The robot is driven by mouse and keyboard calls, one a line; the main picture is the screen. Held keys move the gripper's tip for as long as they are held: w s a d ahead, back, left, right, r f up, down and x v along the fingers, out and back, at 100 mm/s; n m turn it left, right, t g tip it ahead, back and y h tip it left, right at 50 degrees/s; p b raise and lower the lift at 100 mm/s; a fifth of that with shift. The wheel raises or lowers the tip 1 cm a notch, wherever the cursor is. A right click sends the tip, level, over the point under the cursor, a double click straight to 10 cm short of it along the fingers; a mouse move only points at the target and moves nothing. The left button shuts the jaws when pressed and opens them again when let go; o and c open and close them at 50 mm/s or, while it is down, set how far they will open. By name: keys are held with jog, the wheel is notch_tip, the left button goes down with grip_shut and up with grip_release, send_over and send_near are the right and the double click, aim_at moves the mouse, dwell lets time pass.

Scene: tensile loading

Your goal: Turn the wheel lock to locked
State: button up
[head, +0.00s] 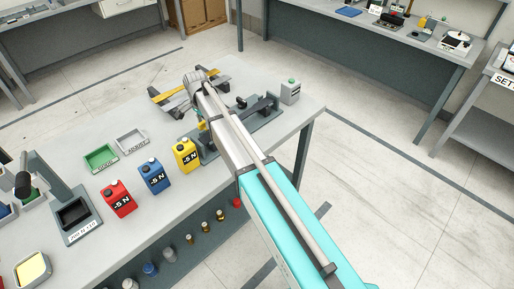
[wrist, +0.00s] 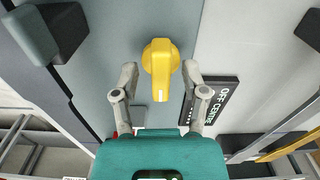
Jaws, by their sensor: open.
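A yellow knob (wrist: 160,60) with a round hub and a straight handle shows in the wrist view, mounted on a grey panel (wrist: 110,30). The handle points down in the picture, toward my gripper, with a pale mark near its end. I cannot read a lock marking beside it. My gripper (wrist: 160,74) is open, with one finger on each side of the knob and a gap on both sides. In the head view my arm reaches over a grey fixture (head: 262,118) at the table's far end; the knob and my fingertips are not clear there.
A black "OFF CENTRE" label (wrist: 209,106) lies right of the knob, and dark blocks (wrist: 62,30) stand at the upper corners. On the table are red (head: 117,198), blue (head: 152,177) and yellow (head: 186,155) "-5 N" containers, a green tray (head: 101,158) and a grey tray (head: 131,140).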

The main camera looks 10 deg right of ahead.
aim_at(204, 121)
jog(key=shift+n, duration=0.3)
jog(key=n, duration=0.3)
jog(key=shift+n, duration=0.3)
jog(key=n, duration=0.4)
jog(key=shift+n, duration=0.3)
jog(key=n, duration=0.3)
jog(key=shift+n, duration=0.4)
jog(key=n, duration=0.4)
jog(key=shift+n, duration=0.3)
notch_tip(204, 121, up, 14)
jog(key=p, duration=1.4)
jog(key=s+d+f+m+b, duration=0.3)
jog(key=s+d+f+b, duration=0.3)
jog(key=s+d, duration=0.4)
jog(key=s+d+f+m+b, duration=0.3)
jog(key=s+d+f+b, duration=0.3)
jog(key=s+d, duration=0.5)
jog(key=shift+s+f, duration=0.25)
jog(key=shift+s, duration=0.7)
